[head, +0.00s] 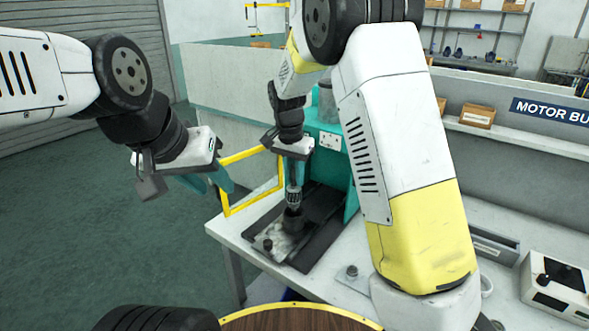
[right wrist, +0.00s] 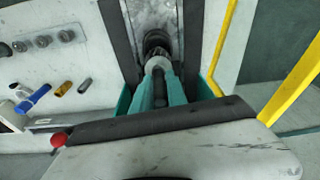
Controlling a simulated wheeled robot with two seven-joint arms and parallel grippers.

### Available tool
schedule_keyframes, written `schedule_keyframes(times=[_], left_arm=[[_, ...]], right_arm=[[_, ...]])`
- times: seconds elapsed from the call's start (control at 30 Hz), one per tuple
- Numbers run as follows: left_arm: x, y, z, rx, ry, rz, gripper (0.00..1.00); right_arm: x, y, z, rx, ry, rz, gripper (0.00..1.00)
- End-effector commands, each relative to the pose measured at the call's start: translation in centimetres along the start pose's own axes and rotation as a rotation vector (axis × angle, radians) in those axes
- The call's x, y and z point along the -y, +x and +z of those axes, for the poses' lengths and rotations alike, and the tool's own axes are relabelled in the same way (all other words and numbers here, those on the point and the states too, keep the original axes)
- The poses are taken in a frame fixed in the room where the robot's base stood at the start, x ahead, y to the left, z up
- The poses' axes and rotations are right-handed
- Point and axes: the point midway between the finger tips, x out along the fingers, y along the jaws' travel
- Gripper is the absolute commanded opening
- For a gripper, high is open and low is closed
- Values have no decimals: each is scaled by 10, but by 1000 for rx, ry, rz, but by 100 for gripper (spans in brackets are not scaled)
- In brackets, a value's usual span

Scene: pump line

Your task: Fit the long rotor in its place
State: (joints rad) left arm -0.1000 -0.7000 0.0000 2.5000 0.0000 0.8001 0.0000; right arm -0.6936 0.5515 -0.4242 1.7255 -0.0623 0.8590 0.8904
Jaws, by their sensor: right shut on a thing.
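My right gripper (head: 294,172) points straight down at the bench, shut on the upright long rotor (head: 293,197), whose ribbed dark part shows below the fingers. Under it stands a dark round seat (head: 292,220) on a grey metal base (head: 276,243). The rotor's lower end meets the seat in the picture; I cannot tell how deep it sits. In the right wrist view the teal fingers (right wrist: 163,90) close on the rotor's pale end (right wrist: 158,63), with the dark round seat (right wrist: 156,40) beyond. My left gripper (head: 208,182) is open and empty, left of the bench.
A teal stand (head: 351,185) rises behind the base, and a yellow frame (head: 229,188) stands at its left. The right wrist view shows several grey parts (right wrist: 42,41) and a blue tool (right wrist: 34,99) on the bench. A round wooden top (head: 300,320) is in front.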

Motion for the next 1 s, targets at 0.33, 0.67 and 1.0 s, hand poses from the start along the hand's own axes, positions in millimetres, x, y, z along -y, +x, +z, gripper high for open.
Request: schedule_keyframes(times=[0.33,0.67,1.0], left_arm=[[0,0,0,0,0,0,36],[0,0,0,0,0,0,36],[0,0,0,0,0,0,36]], right_arm=[[0,5,0,-1,0,-2,0],[0,5,0,-1,0,-2,0],[0,5,0,-2,0,-2,0]])
